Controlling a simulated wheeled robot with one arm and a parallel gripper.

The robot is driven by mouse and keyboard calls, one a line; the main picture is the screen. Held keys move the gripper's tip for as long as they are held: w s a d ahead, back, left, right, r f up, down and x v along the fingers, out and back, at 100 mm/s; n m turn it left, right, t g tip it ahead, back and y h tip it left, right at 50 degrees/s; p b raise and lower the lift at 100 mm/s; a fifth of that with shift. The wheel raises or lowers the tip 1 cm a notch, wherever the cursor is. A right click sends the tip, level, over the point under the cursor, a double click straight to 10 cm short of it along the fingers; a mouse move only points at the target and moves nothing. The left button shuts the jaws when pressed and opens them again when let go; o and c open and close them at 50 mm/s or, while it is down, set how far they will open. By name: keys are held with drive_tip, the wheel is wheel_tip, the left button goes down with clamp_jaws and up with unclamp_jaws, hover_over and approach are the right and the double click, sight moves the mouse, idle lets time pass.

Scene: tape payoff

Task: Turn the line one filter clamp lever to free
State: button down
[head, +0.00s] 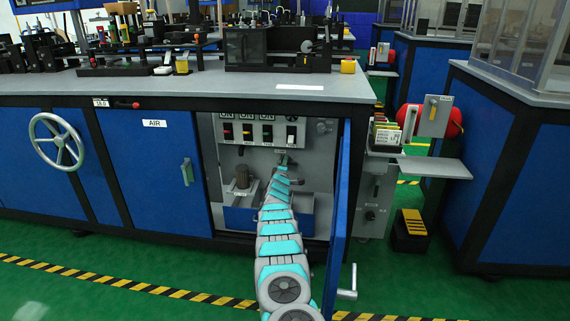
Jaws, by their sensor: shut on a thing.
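An open cabinet bay (207,170) under the blue bench has a grey back wall with a row of boxed switches (247,132) marked ON. My arm reaches into the bay from below. My gripper (286,157) is at its far end, small in the picture, just below the rightmost switch box (291,133). It is shut on a small part near the back wall. The part is mostly hidden, and I cannot tell if it is the line one filter clamp lever. No lever label is readable here.
The blue cabinet door (343,200) stands open close to the right of my arm. A motor-like part (242,178) and a blue tray (240,217) are inside the bay. A grey shelf (430,167) juts out on the right.

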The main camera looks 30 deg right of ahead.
drive_tip(key=shift+r+n, duration=0.1)
drive_tip(key=shift+n, duration=0.4)
idle(0.3)
drive_tip(key=c, duration=0.8)
unclamp_jaws()
drive_tip(key=shift+s+r, duration=0.1)
drive_tip(key=v, duration=0.7)
drive_tip(key=shift+a, duration=0.25)
drive_tip(key=shift+s, duration=0.2)
